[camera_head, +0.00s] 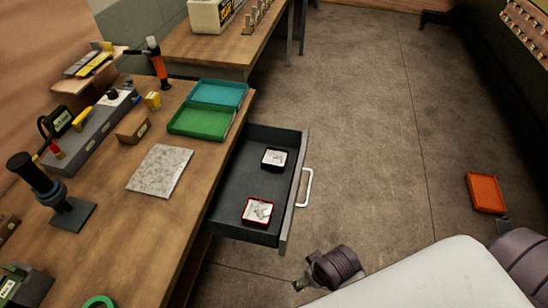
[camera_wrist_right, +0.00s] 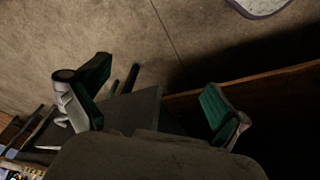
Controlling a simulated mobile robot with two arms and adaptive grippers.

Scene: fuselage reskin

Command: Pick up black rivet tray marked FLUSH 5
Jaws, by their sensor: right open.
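A small black tray (camera_head: 273,158) lies in the upper part of the open grey drawer (camera_head: 230,190). It holds small light pieces, and its marking is too small to read. A red tray (camera_head: 257,212) with similar light contents lies nearer in the same drawer, apart from the black one. My right gripper (camera_wrist_right: 155,85) is open and empty in the right wrist view, its green-padded fingers spread wide. No tray shows between them. My left gripper is not seen.
The drawer's white handle (camera_head: 305,188) faces the open floor. Teal (camera_head: 218,93) and green (camera_head: 203,122) bins sit on the wooden bench (camera_head: 120,215) beside the drawer. An orange tray (camera_head: 486,190) lies at right, near my arm. The floor between is clear.

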